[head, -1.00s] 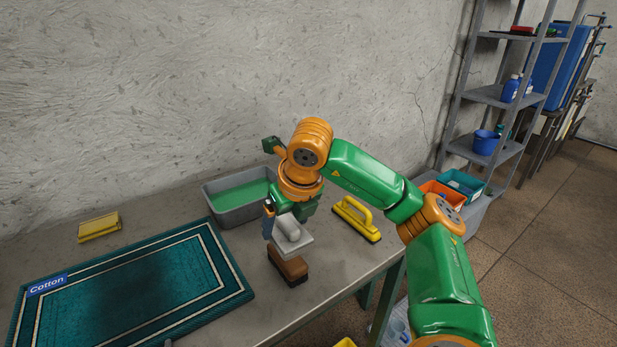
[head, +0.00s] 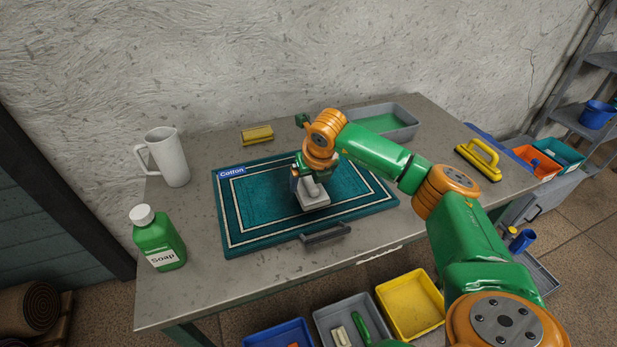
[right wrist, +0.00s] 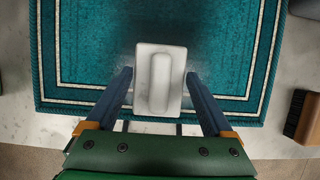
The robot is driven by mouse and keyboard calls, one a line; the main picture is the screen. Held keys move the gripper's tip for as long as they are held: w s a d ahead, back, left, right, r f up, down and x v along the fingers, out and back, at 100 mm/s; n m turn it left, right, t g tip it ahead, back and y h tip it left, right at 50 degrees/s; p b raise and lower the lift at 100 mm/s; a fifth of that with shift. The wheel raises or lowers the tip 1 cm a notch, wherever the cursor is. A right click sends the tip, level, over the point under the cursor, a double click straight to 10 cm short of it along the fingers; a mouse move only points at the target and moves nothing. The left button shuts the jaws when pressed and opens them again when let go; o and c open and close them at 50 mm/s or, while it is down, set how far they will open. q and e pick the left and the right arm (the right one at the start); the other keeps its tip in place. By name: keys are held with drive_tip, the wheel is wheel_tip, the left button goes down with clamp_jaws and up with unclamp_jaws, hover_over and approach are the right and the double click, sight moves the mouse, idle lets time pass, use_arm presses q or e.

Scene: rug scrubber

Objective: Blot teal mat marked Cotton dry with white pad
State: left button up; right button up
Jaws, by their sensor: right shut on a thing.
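The teal mat (head: 243,210) lies flat on the table, with a blue "Cotton" label (head: 231,172) at its far left corner and pale border lines. It also fills much of the right wrist view (right wrist: 90,60), where a darker patch shows around the pad. The pad shows between the two fingers in the right wrist view (right wrist: 159,82). I cannot tell whether it touches the mat. My left gripper is not in view.
A grey tub of green liquid (head: 400,122) and a yellow sponge (head: 257,135) stand behind the mat. A pitcher (head: 168,158) and soap bottle (head: 157,240) are left. A dark-handled tool (head: 325,234) lies at the mat's front edge. A yellow-handled brush (head: 480,160) is right.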

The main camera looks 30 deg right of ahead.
wheel_tip(320, 180, down, 2)
drive_tip(key=shift+f+b, duration=0.1)
drive_tip(key=shift+b, duration=0.35)
drive_tip(key=shift+f, duration=0.3)
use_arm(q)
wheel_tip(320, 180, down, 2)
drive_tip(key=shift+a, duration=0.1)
use_arm(e)
drive_tip(key=shift+w+a+r, duration=0.1)
drive_tip(key=shift+a+r, duration=0.1)
drive_tip(key=shift+d, duration=0.1)
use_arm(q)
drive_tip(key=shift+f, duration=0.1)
use_arm(e)
drive_tip(key=shift+f, duration=0.15)
drive_tip(key=shift+f+b, duration=0.5)
drive_tip(key=shift+b, duration=0.15)
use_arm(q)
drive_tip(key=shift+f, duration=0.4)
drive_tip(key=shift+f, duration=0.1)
use_arm(e)
drive_tip(key=shift+f, duration=0.1)
